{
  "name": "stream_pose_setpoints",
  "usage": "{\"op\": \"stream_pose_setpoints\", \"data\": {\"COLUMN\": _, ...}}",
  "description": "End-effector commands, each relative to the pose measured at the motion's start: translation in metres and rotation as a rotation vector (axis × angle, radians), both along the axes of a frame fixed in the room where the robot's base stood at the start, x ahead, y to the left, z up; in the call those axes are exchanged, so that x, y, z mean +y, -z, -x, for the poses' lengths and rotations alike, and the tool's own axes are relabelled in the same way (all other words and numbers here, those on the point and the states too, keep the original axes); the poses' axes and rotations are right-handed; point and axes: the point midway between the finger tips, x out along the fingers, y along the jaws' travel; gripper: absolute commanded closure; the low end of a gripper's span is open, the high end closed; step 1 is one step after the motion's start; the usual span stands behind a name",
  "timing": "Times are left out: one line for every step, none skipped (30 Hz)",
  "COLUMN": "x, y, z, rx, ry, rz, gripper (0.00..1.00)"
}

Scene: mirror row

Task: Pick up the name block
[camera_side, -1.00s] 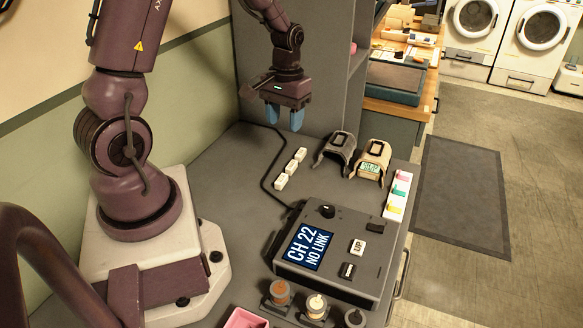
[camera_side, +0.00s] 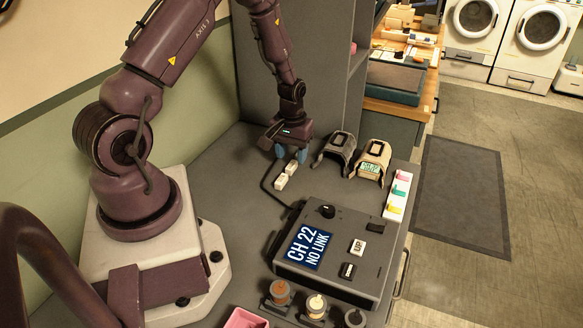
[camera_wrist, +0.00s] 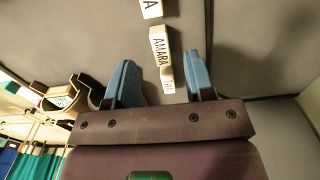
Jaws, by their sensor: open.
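White blocks lie in a short row on the grey bench top. In the wrist view one block (camera_wrist: 158,44) bears dark letters that look like "AMARA". Another block (camera_wrist: 151,8) with a letter "A" is cut by the top edge. A third white face (camera_wrist: 167,78) with small lettering lies between my fingers; I cannot tell if it is a separate block. My gripper (camera_side: 291,155) is open, low over the far end of the row, and hides part of it. Two blocks show clear of it, the nearer one (camera_side: 280,182) and the one behind (camera_side: 291,168).
A grey console (camera_side: 342,255) reading "CH 22 NO LINK" stands nearer the camera. A dark cradle (camera_side: 338,149) and a beige device (camera_side: 373,160) stand right of my gripper. A cable runs left of the blocks. A grey panel (camera_side: 245,65) rises behind.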

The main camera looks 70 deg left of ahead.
Motion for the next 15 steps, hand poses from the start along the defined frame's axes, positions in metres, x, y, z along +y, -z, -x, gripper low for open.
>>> {"op": "stream_pose_setpoints", "data": {"x": 0.000, "y": 0.010, "z": 0.002, "rx": 0.004, "ry": 0.000, "rz": 0.003, "gripper": 0.51}}
{"op": "stream_pose_setpoints", "data": {"x": 0.000, "y": 0.015, "z": 0.002, "rx": 0.004, "ry": 0.000, "rz": 0.002, "gripper": 0.51}}
{"op": "stream_pose_setpoints", "data": {"x": -0.001, "y": 0.021, "z": 0.003, "rx": 0.004, "ry": 0.001, "rz": 0.003, "gripper": 0.51}}
{"op": "stream_pose_setpoints", "data": {"x": 0.000, "y": 0.024, "z": 0.002, "rx": 0.003, "ry": 0.001, "rz": 0.001, "gripper": 0.51}}
{"op": "stream_pose_setpoints", "data": {"x": 0.000, "y": 0.028, "z": 0.002, "rx": 0.003, "ry": 0.002, "rz": 0.001, "gripper": 0.51}}
{"op": "stream_pose_setpoints", "data": {"x": 0.000, "y": 0.032, "z": 0.002, "rx": 0.003, "ry": 0.002, "rz": 0.001, "gripper": 0.51}}
{"op": "stream_pose_setpoints", "data": {"x": 0.000, "y": 0.033, "z": 0.002, "rx": 0.001, "ry": 0.002, "rz": 0.000, "gripper": 0.51}}
{"op": "stream_pose_setpoints", "data": {"x": 0.000, "y": 0.035, "z": 0.002, "rx": 0.001, "ry": 0.001, "rz": 0.001, "gripper": 0.51}}
{"op": "stream_pose_setpoints", "data": {"x": 0.000, "y": 0.036, "z": 0.002, "rx": 0.000, "ry": 0.001, "rz": 0.000, "gripper": 0.51}}
{"op": "stream_pose_setpoints", "data": {"x": 0.000, "y": 0.037, "z": 0.002, "rx": 0.000, "ry": 0.001, "rz": 0.000, "gripper": 0.51}}
{"op": "stream_pose_setpoints", "data": {"x": 0.000, "y": 0.037, "z": 0.001, "rx": -0.001, "ry": 0.001, "rz": -0.001, "gripper": 0.51}}
{"op": "stream_pose_setpoints", "data": {"x": 0.000, "y": 0.036, "z": 0.001, "rx": -0.001, "ry": 0.001, "rz": -0.001, "gripper": 0.51}}
{"op": "stream_pose_setpoints", "data": {"x": 0.000, "y": 0.036, "z": 0.001, "rx": -0.001, "ry": 0.001, "rz": -0.001, "gripper": 0.51}}
{"op": "stream_pose_setpoints", "data": {"x": 0.000, "y": 0.036, "z": 0.001, "rx": -0.001, "ry": 0.001, "rz": -0.001, "gripper": 0.51}}
{"op": "stream_pose_setpoints", "data": {"x": 0.000, "y": 0.036, "z": 0.001, "rx": -0.001, "ry": 0.001, "rz": -0.001, "gripper": 0.51}}
